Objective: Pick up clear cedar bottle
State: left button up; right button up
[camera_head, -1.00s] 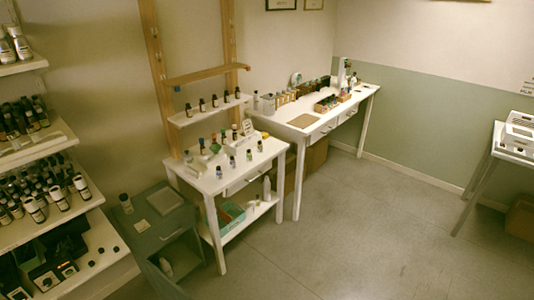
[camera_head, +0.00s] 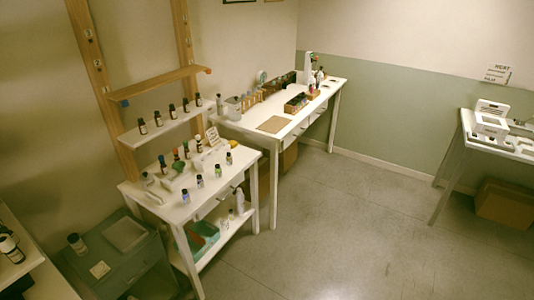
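Several small bottles stand on the near white table (camera_head: 160,209) and on the white shelf above it. Dark brown bottles with black caps (camera_head: 172,111) stand in a row on that shelf. On the table, a bottle with a blue cap (camera_head: 186,197), one with a dark cap (camera_head: 218,170) and another (camera_head: 229,158) stand upright, apart from each other. Labels are too small to read, so I cannot tell which bottle is the clear cedar one. Neither of my grippers is in view.
A long white table (camera_head: 320,101) with boxes and bottles stands behind. A grey cabinet (camera_head: 83,266) is at the lower left, beside shelving (camera_head: 38,270). Another table (camera_head: 465,122) and a cardboard box (camera_head: 505,204) are at the right. The grey floor (camera_head: 350,230) between is clear.

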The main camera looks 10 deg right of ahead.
aim_at(229, 161)
jog(key=z, duration=0.25)
jog(key=i, duration=1.6)
jog(key=u, duration=0.5)
